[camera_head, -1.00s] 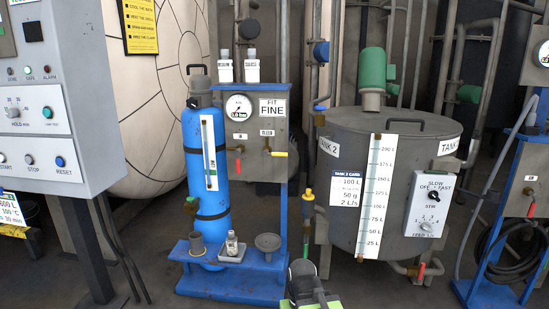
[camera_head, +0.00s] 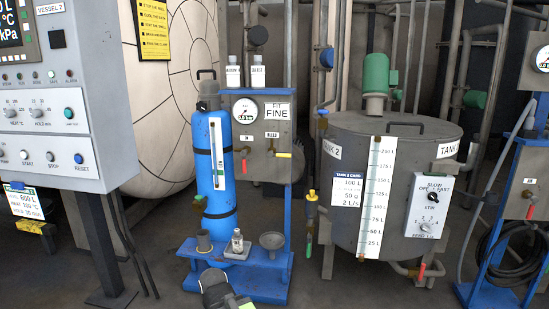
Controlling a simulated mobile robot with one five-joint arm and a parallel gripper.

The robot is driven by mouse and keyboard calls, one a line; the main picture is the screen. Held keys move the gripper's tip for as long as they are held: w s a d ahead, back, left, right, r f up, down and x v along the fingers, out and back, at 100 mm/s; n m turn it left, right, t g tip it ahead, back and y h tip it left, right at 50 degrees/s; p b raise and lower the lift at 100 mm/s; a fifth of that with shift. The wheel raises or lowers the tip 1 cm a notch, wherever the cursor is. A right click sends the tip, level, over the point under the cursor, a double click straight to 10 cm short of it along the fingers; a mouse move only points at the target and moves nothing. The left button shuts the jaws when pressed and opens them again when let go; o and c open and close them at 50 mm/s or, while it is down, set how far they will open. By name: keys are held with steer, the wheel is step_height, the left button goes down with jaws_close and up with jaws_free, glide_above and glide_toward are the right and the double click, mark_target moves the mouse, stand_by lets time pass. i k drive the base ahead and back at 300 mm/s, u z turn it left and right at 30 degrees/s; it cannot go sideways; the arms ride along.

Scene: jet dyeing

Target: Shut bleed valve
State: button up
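The bleed valve's yellow handle (camera_head: 283,155) lies horizontal, pointing right, under a small label on the grey panel (camera_head: 272,177) marked FIT FINE. Left of it, under the IN label, a red handle (camera_head: 244,166) points straight down. A pressure gauge (camera_head: 245,108) sits above them. The panel stands beside a blue upright cylinder (camera_head: 213,165) on a blue stand (camera_head: 262,291). My gripper (camera_head: 215,284) shows at the bottom edge, in front of the stand, low and well apart from the valve. Its fingers are too unclear to tell whether they are open.
A cup (camera_head: 204,241), a small bottle (camera_head: 237,242) and a funnel (camera_head: 271,241) stand on the stand's shelf. Tank 2 (camera_head: 345,190) stands to the right, with a valve pipe (camera_head: 310,215) between. A control console (camera_head: 80,110) is at left. Some floor is clear between console and stand.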

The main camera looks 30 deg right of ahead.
mark_target(269, 154)
steer(key=z, duration=0.05)
steer(key=i, duration=1)
steer(key=u, duration=0.05)
